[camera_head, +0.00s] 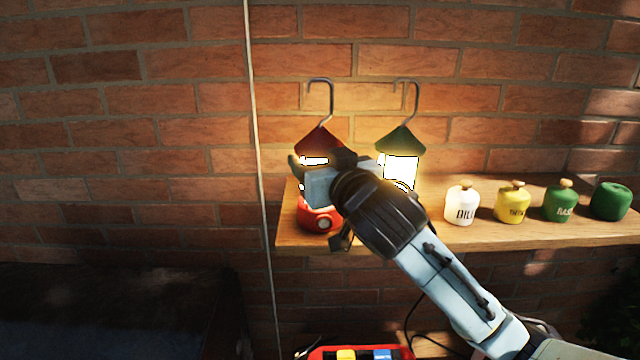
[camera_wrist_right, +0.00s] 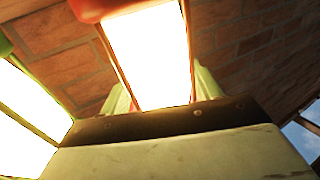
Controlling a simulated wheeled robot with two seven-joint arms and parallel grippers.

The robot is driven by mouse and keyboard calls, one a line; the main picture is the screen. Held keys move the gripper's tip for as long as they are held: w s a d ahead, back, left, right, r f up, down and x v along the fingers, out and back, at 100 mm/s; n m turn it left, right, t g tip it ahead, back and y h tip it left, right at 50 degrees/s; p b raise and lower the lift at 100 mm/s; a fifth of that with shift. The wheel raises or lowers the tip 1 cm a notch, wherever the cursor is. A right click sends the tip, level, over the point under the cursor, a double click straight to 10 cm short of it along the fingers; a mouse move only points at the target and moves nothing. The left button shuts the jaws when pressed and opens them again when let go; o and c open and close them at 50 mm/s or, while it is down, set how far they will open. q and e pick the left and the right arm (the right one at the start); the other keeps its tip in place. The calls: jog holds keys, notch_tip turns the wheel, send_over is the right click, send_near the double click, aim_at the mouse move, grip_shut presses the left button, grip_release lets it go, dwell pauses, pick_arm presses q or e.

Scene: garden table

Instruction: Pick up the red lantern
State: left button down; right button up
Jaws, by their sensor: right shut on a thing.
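The red lantern (camera_head: 319,220) has a dark red conical roof, a hooked handle, a lit middle and a red base with a round knob. It stands upright at the left end of the wooden shelf. My right gripper (camera_head: 318,184) reaches in from the lower right and is shut on the lantern's middle, hiding part of it. In the right wrist view the lantern's bright panel (camera_wrist_right: 150,55) lies between the two pale fingers (camera_wrist_right: 165,92). Whether its base touches the shelf is hard to tell. My left gripper is not in view.
A lit green lantern (camera_head: 401,139) stands close to the right, partly behind my arm. White (camera_head: 462,207), yellow (camera_head: 512,204) and green (camera_head: 559,205) jars line the shelf (camera_head: 450,237) further right, with another dark green one (camera_head: 610,203). A brick wall stands behind.

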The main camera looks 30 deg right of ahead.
jog(key=shift+c, duration=0.8)
